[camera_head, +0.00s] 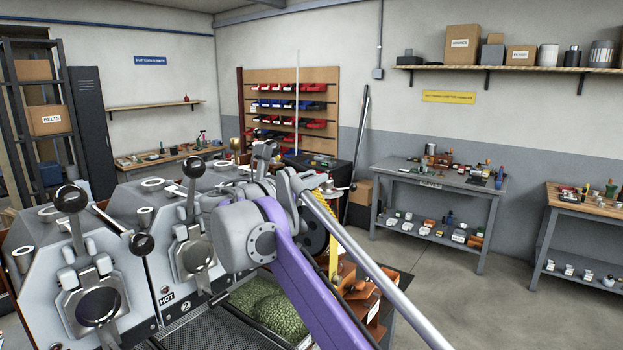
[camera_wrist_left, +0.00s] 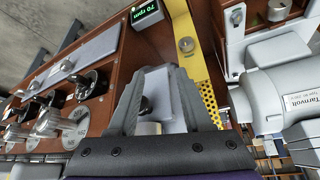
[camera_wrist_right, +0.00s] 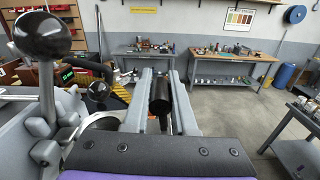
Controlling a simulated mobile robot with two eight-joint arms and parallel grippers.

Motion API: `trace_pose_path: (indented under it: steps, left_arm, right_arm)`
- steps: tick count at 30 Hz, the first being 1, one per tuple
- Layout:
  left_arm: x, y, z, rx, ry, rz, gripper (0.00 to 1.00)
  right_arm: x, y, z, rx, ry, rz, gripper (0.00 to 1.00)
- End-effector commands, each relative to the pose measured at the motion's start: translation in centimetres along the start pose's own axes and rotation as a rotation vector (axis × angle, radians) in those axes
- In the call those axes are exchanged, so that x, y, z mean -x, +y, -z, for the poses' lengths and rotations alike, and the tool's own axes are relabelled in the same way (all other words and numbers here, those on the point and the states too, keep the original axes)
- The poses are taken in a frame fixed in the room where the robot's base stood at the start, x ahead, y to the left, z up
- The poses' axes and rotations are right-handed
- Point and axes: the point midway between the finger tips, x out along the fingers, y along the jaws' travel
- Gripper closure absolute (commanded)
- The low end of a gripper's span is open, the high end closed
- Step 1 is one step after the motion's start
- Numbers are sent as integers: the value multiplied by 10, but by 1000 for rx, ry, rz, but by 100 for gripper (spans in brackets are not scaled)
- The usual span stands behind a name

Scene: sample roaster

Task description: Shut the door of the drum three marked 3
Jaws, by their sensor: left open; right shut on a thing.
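In the head view, my right gripper (camera_head: 265,155) is above the far end of the roaster row, beyond the drum marked 2 (camera_head: 193,258). In the right wrist view its fingers (camera_wrist_right: 160,100) are shut on a black cylindrical handle (camera_wrist_right: 159,92). My purple arm covers the place past drum 2, so drum three's face and its number are hidden. I cannot tell how far its door stands open. In the left wrist view my left gripper (camera_wrist_left: 158,90) is open over a grey block, in front of a control panel (camera_wrist_left: 88,75) with several dark knobs.
Levers with black ball knobs (camera_head: 71,198) stick up from the roaster. One such black ball (camera_wrist_right: 42,34) stands close left in the right wrist view. Green beans (camera_head: 268,305) lie in a tray below. A grey motor (camera_wrist_left: 285,97) is right of my left gripper. Open floor (camera_head: 480,310) lies right.

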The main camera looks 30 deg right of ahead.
Motion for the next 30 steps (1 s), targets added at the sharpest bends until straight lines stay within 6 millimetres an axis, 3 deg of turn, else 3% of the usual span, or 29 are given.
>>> trace_pose_path:
  steps: [11, 21, 30]
  left_arm:
    - [-3, 0, -3, 0, -3, 0, 50]
    - [-4, 0, -5, 0, -5, 0, 50]
    - [-4, 0, -5, 0, -4, 0, 50]
  right_arm:
    - [0, -12, 23, -162, 0, 0, 100]
    - [0, -24, 68, -473, 0, 1, 100]
    - [0, -22, 107, -739, 0, 0, 100]
